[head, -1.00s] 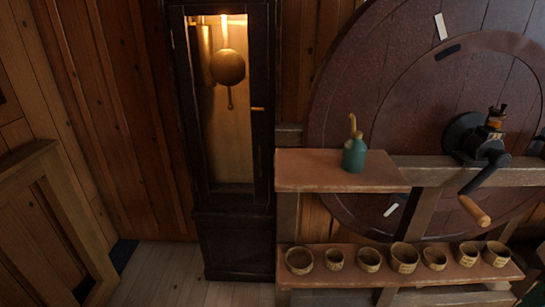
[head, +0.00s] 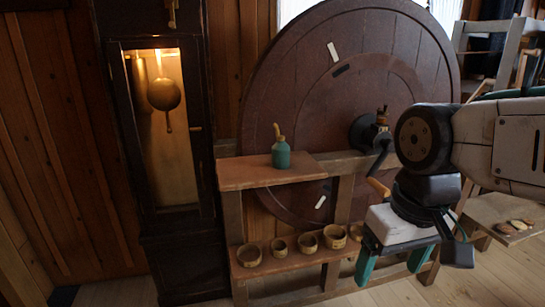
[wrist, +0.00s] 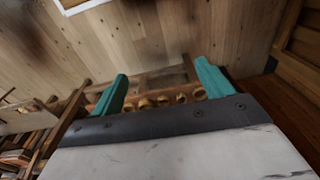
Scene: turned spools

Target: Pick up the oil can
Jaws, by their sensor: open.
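The oil can (head: 281,154) is a small green can with a tan spout on top. It stands upright on the upper wooden shelf (head: 240,175) in the head view, in front of the big round wheel. My gripper (head: 393,270) is at the right of the head view, with its green fingers spread apart and pointing down. It is empty, to the right of the oil can and lower in the picture. The fingers also show in the wrist view (wrist: 160,92), with nothing between them close up. I cannot make out the oil can in the wrist view.
A large dark red wheel (head: 300,75) with a crank (head: 370,135) stands behind the shelf. Several small wooden bowls (head: 308,242) line the lower shelf. A tall clock case (head: 165,215) stands at the left. The floor in front is bare.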

